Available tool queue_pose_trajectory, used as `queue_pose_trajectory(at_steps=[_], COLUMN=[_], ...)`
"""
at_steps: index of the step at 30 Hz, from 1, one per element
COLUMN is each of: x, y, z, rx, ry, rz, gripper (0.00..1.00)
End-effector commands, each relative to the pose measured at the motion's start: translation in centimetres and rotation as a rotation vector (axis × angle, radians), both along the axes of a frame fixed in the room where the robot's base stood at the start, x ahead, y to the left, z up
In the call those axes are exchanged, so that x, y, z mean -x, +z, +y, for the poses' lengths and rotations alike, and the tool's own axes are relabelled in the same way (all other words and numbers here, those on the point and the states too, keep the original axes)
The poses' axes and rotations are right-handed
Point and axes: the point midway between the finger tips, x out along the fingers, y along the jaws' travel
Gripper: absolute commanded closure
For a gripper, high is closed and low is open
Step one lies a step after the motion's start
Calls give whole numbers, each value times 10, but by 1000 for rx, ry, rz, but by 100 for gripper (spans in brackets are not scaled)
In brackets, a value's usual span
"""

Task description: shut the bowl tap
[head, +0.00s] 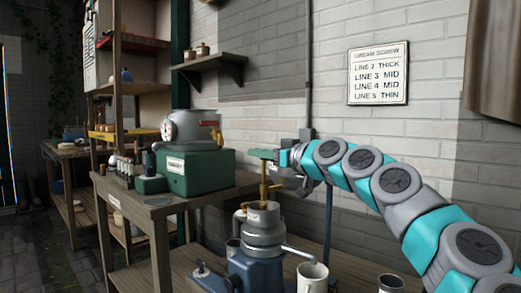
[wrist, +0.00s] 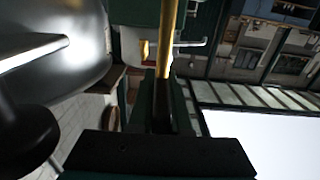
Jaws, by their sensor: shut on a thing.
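The bowl tap (head: 264,184) is the brass upright on top of the grey metal bowl of the churn machine (head: 263,232). Its brass stem also shows in the wrist view (wrist: 168,38), running up from between the dark fingers. My gripper (head: 270,156) reaches in from the right and is shut at the top of the tap, above the bowl. In the wrist view my gripper (wrist: 162,105) is at lower middle. A green piece is at the tap's top in the head view; where handle and fingers meet is hard to make out.
A metal mug (head: 312,277) stands by the machine's spout, and another cup (head: 391,284) is farther right. A green-based machine (head: 194,172) and small bottles stand on the bench at left. A sign (head: 378,73) hangs on the brick wall behind.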

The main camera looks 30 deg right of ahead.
Motion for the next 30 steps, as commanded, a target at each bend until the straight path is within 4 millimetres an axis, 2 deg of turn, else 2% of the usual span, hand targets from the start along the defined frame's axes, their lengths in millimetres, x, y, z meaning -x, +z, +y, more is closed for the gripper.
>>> queue_pose_trajectory(at_steps=[18,19,21,27,30], x=[1,1,1,0,0], y=[2,2,2,1,1], z=[1,1,1,0,0], rx=[-1,-1,-1,-1,0], ry=[35,35,35,34,34], rz=[-3,-3,-3,-2,-1], gripper=[100,83,75,54,54])
